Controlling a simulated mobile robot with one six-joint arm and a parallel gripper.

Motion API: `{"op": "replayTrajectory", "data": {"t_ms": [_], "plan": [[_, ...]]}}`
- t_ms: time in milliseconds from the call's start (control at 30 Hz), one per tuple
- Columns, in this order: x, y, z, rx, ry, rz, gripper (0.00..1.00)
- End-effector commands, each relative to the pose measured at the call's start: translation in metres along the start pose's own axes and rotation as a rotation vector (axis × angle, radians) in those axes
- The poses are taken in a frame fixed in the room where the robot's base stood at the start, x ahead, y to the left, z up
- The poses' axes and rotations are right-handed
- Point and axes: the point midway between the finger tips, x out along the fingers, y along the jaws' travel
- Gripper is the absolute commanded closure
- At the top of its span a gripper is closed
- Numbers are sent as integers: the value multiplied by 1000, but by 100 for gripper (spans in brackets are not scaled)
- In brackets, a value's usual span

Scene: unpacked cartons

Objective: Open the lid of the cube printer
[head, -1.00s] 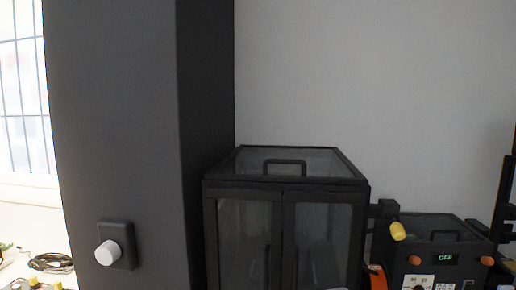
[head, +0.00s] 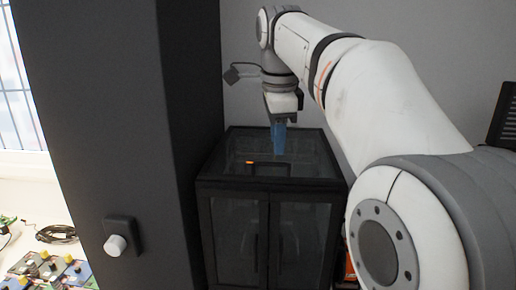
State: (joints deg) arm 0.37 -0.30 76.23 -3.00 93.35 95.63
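The cube printer (head: 209,187) is a black box-shaped enclosure with two glass front doors. Its flat lid (head: 323,158) has a dark frame, a glass panel and a black handle (head: 268,165) near the front edge. The lid is shut. My gripper (head: 278,150) comes down from above, over the lid and behind the handle in the picture. Its blue fingers point down and look apart from the handle. They overlap in this view, so I cannot tell whether they are open or shut.
A dark pillar (head: 115,140) with a white knob (head: 115,245) stands close on the printer's left. A pale surface with small parts and a black cable coil (head: 57,234) lies at the lower left. My arm fills the right side and covers what is there.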

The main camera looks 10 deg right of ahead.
Motion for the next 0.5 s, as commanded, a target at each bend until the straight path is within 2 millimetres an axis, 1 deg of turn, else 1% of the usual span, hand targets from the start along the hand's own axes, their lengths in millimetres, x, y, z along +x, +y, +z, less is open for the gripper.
{"op": "replayTrajectory", "data": {"t_ms": [33,100,167,233,333,500], "plan": [[-8,-6,0,58,2,-2,68],[-17,-10,0,128,4,-2,68],[-21,-12,0,168,6,-2,68],[-20,-13,0,192,7,0,68],[-11,-13,-1,201,7,1,68],[16,-12,-1,200,7,2,68]]}}
